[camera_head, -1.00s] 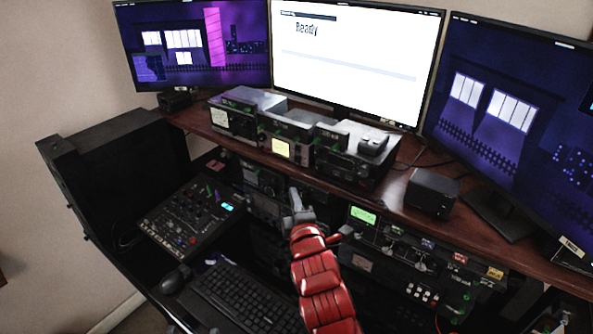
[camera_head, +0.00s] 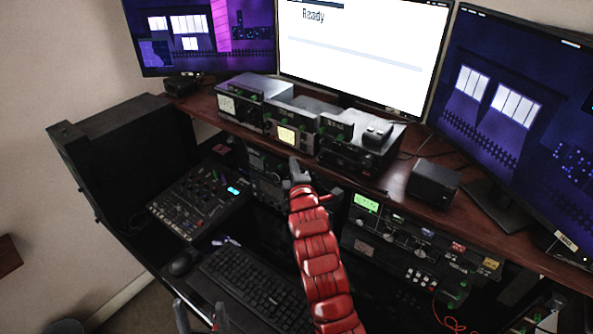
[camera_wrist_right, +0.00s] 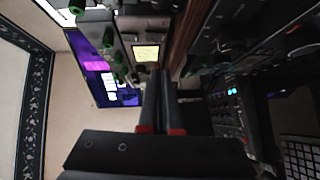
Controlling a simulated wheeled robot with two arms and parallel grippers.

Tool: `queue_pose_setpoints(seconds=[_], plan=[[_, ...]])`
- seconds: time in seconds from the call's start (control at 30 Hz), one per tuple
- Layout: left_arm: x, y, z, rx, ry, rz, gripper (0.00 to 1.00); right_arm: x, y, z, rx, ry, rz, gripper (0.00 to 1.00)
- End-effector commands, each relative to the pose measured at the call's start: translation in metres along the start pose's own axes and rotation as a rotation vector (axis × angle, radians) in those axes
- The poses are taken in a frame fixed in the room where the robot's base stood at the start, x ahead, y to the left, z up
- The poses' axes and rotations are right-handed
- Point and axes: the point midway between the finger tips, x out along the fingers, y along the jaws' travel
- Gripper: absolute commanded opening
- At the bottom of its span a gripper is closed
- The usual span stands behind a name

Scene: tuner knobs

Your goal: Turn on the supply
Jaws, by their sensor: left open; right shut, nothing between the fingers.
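Several dark radio-like units stand on the brown desk shelf: a left one with a pale meter (camera_head: 228,104), a middle one with a lit yellow meter (camera_head: 287,135) and a black right one (camera_head: 352,154). I cannot tell which is the supply; no label is readable. My right gripper (camera_head: 294,163), on the red arm, is shut and empty just below and in front of the middle unit. In the right wrist view its fingers (camera_wrist_right: 160,78) are together and point toward the lit meter (camera_wrist_right: 146,53). Contact cannot be told. My left gripper (camera_head: 200,312) is open at the bottom edge, partly cut off.
Below the shelf are rack panels, one with a green display (camera_head: 366,203). A mixer (camera_head: 196,200), keyboard (camera_head: 245,285) and mouse (camera_head: 184,262) lie on the lower surface. A small black box (camera_head: 433,182) stands on the shelf (camera_head: 400,178). Monitors (camera_head: 360,55) line the back.

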Motion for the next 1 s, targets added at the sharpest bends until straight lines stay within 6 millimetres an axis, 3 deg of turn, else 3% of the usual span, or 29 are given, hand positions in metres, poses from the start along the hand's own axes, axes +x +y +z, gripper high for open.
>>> queue_pose_setpoints(seconds=[0.2,0.4,0.8,1.0], plan=[[0.021,-0.001,-0.004,0.0,0.0,0.0,0.69,0.026,0.003,0.017,-0.001,-0.003,-0.004,0.0],[0.026,-0.001,-0.004,0.0,0.0,0.0,0.69,0.037,0.0,0.027,-0.001,0.0,-0.002,0.0],[0.025,-0.001,-0.004,0.0,0.0,0.0,0.69,0.039,-0.002,0.028,-0.002,0.0,0.0,0.0],[0.01,-0.001,-0.002,0.0,-0.001,0.0,0.69,0.043,-0.005,0.033,-0.053,0.0,0.05,0.0]])
